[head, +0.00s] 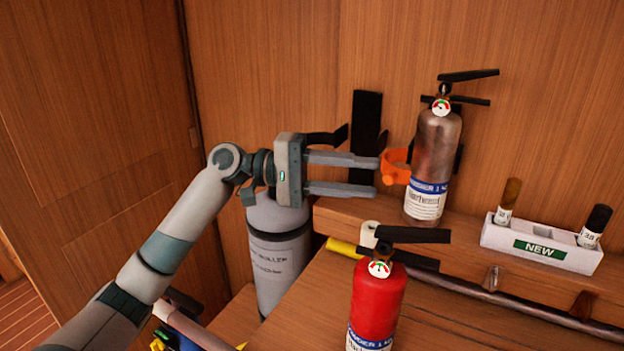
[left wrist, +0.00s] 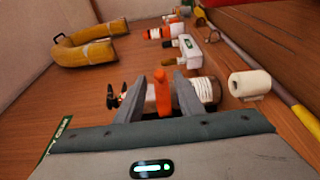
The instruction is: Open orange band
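The orange band (head: 393,166) sits at the left side of a silver fire extinguisher (head: 436,155) standing upright on the wooden ledge. How far the band wraps around the extinguisher is hidden. My left gripper (head: 380,176) points right, with its fingertips close to the band and a clear gap between the fingers. In the left wrist view the orange band (left wrist: 162,93) stands up between the two spread fingers of my left gripper (left wrist: 160,86). I cannot tell whether either finger touches it. My right gripper is in neither view.
A red extinguisher (head: 377,308) stands in front, below the ledge. A grey cylinder (head: 279,250) stands behind my left arm. A white holder marked NEW (head: 540,244) with two small tubes sits at right. A dark bracket (head: 366,125) is on the wall. A metal bar runs along the ledge.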

